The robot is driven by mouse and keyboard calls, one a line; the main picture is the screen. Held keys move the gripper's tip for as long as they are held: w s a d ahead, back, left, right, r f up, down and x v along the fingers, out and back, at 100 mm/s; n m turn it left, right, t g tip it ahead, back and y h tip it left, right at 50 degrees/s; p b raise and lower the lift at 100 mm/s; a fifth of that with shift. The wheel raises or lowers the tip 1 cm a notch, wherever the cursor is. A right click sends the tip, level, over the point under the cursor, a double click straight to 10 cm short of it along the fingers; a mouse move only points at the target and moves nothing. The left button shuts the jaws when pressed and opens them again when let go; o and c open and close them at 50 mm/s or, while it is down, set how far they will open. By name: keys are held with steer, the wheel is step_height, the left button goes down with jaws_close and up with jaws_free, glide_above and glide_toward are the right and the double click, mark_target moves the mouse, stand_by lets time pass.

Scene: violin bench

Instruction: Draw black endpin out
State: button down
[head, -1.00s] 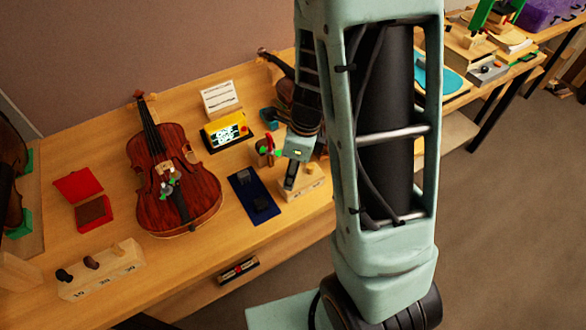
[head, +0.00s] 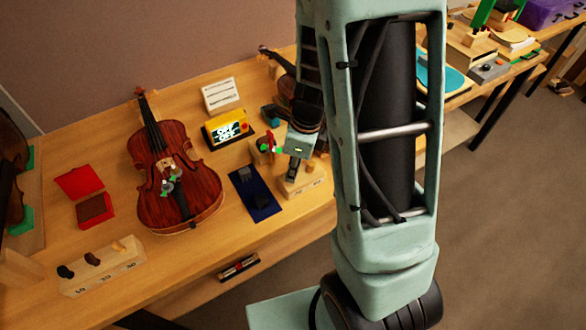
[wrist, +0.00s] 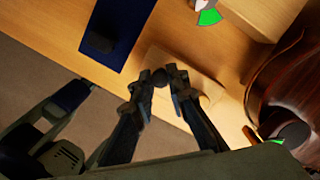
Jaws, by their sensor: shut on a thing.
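The black endpin (wrist: 159,76) shows in the wrist view as a small dark round end between my fingertips. My gripper (wrist: 160,84) is shut on it, with one finger on each side. Behind it is a pale wooden block (wrist: 193,62), and the endpin's lower part is hidden, so I cannot tell how deep it sits. In the head view my gripper (head: 291,177) points down over the wooden block (head: 312,181), right of the blue mat; the endpin is hidden by the fingers there.
The dark blue mat (head: 264,209) lies left of the block. A violin (head: 198,199) lies further left. A yellow box (head: 213,139) with a lit display stands behind. A numbered wooden rack (head: 112,271) is at the front left. Another violin (wrist: 285,85) is close on the right in the wrist view.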

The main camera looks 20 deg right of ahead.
steer(key=shift+r+p, duration=0.75)
steer(key=shift+p, duration=0.05)
stand_by(0.9)
steer(key=shift+r+p, duration=1.55)
steer(key=shift+p, duration=0.15)
steer(key=shift+r, duration=0.1)
step_height(320, 180, up, 7)
stand_by(0.4)
